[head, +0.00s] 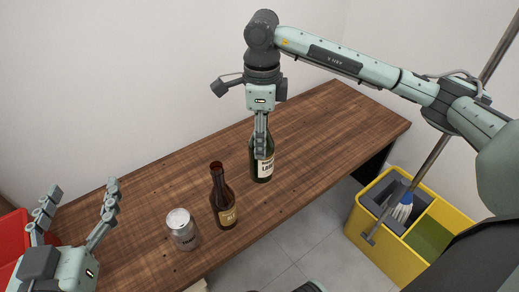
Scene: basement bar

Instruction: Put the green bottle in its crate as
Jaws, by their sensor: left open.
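The green bottle (263,172) with a pale label stands upright on the wooden table. My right gripper (261,152) comes down over it from above, with a finger in front of the bottle's neck and upper body. The other finger is hidden, so I cannot tell whether it grips the bottle. My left gripper (85,188) is open and empty at the lower left, its fingers pointing up in the picture. A red crate (10,228) shows partly at the left edge, beside and behind my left gripper. Its inside is mostly hidden.
A brown bottle (222,200) and a silver can (183,230) stand on the table (330,130) in front of the green bottle. The table's right part is clear. A yellow mop bucket (385,245) with a mop stands on the floor at right. White walls border the back.

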